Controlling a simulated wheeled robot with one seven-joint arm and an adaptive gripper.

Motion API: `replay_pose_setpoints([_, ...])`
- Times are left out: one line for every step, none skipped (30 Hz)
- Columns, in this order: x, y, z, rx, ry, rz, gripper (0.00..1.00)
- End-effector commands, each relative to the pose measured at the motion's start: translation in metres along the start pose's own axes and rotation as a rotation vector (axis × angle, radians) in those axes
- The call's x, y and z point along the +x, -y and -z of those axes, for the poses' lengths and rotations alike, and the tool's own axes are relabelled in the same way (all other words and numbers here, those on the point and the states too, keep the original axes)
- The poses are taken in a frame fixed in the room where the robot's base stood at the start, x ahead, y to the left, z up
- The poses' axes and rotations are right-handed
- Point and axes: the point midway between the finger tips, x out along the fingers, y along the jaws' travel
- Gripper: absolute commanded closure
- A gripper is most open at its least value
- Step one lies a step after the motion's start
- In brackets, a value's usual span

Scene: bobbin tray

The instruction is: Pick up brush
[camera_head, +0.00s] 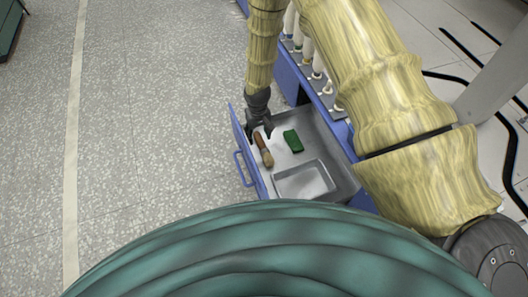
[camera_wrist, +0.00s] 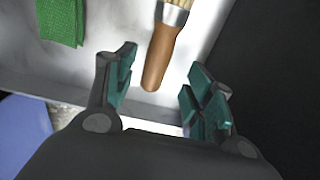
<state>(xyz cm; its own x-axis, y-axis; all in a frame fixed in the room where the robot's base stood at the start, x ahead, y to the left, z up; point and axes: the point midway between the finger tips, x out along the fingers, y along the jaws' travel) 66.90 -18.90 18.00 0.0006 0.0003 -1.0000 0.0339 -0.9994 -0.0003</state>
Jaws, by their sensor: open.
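The brush (camera_head: 263,150) lies in an open grey metal drawer, close to the drawer's front wall. It has a brown wooden handle. In the wrist view the brush handle (camera_wrist: 161,58) points down between my open fingers, with a metal band and pale bristles at the top edge. My gripper (camera_head: 260,128) reaches down into the drawer at the handle end of the brush. In the wrist view my gripper (camera_wrist: 160,88) is open, a finger on each side of the handle tip, with no contact visible.
A green cloth (camera_head: 293,141) lies right of the brush in the drawer (camera_head: 325,136). A shallow rectangular tray (camera_head: 306,180) sits nearer. The blue drawer front (camera_head: 243,150) stands at the left, with bobbins (camera_head: 307,52) on the blue cabinet behind. Open floor lies left.

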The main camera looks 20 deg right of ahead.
Motion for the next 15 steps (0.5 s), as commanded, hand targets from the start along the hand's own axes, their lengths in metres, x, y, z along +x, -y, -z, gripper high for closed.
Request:
replay_pose_setpoints([0.01, -0.001, 0.0, 0.0, 0.001, 0.0, 0.47])
replay_pose_setpoints([0.013, -0.002, 0.0, 0.0, 0.001, 0.0, 0.47])
replay_pose_setpoints([0.017, -0.002, 0.0, -0.001, 0.001, 0.0, 0.47])
replay_pose_setpoints([0.021, -0.003, 0.0, -0.001, 0.001, 0.0, 0.47])
replay_pose_setpoints([0.024, -0.004, 0.001, 0.0, 0.001, 0.0, 0.47])
replay_pose_setpoints([0.028, -0.004, 0.001, 0.0, 0.001, 0.0, 0.47])
replay_pose_setpoints([0.033, -0.004, 0.001, 0.0, 0.001, 0.0, 0.47])
replay_pose_setpoints([0.036, -0.004, 0.001, 0.0, 0.001, 0.0, 0.47])
replay_pose_setpoints([0.039, -0.004, 0.001, 0.001, 0.001, 0.0, 0.47])
replay_pose_setpoints([0.041, -0.004, 0.001, 0.0, 0.0, 0.0, 0.47])
replay_pose_setpoints([0.043, -0.004, 0.001, 0.0, 0.0, 0.0, 0.47])
replay_pose_setpoints([0.043, -0.004, 0.001, 0.0, 0.0, 0.0, 0.47])
replay_pose_setpoints([0.044, -0.004, 0.001, 0.0, 0.0, 0.0, 0.47])
replay_pose_setpoints([0.044, -0.004, 0.001, 0.0, 0.0, 0.0, 0.47])
replay_pose_setpoints([0.043, -0.004, 0.001, 0.0, 0.0, 0.0, 0.47])
